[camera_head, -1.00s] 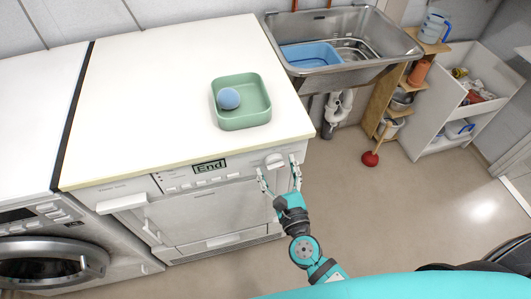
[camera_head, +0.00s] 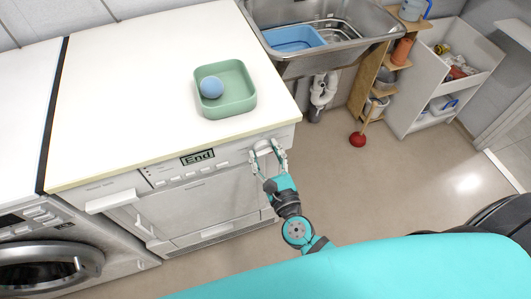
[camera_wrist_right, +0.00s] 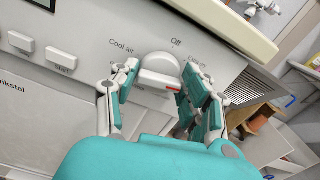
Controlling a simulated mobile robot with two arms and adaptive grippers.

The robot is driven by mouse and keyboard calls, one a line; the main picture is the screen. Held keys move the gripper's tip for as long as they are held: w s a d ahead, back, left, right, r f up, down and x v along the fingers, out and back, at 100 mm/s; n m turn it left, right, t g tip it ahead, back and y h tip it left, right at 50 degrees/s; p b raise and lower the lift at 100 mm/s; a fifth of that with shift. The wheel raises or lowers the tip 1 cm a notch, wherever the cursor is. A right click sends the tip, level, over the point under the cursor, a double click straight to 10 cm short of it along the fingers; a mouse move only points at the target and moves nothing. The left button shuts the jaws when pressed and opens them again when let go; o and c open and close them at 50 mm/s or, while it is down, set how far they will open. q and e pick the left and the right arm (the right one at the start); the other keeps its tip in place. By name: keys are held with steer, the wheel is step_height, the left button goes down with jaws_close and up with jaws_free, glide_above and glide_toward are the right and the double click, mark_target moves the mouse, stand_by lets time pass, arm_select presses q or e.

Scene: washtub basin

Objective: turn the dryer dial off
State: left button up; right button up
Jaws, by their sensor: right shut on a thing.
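The dryer (camera_head: 200,205) stands under the white worktop, and its display (camera_head: 198,157) reads "End". The dial (camera_head: 264,147) is a white knob at the right end of the panel. In the right wrist view the dial (camera_wrist_right: 158,72) has a red mark on its right side, and "Cool air" and "Off" are printed around it. My right gripper (camera_head: 267,150) is at the dial, one finger on each side; in the wrist view the fingers (camera_wrist_right: 160,85) are shut on it. My left gripper is not in view.
A green tray (camera_head: 240,107) with a blue ball (camera_head: 212,87) sits on the worktop (camera_head: 130,80). A washing machine (camera_head: 45,245) is at left. A metal sink (camera_head: 350,45) and a red plunger (camera_head: 357,140) are at right.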

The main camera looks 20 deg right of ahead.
steer(key=shift+r+n+p, duration=0.1)
steer(key=shift+n+p, duration=0.25)
steer(key=shift+n, duration=0.35)
steer(key=n+p, duration=0.2)
steer(key=n, duration=0.4)
steer(key=shift+a+p, duration=0.1)
steer(key=shift+p, duration=0.2)
steer(key=n+p, duration=0.2)
steer(key=n, duration=0.2)
steer(key=shift+n, duration=0.3)
steer(key=shift+n+p, duration=0.75)
steer(key=shift+n, duration=1.15)
steer(key=shift+f, duration=0.2)
steer(key=o, duration=1.2)
steer(key=shift+c, duration=0.2)
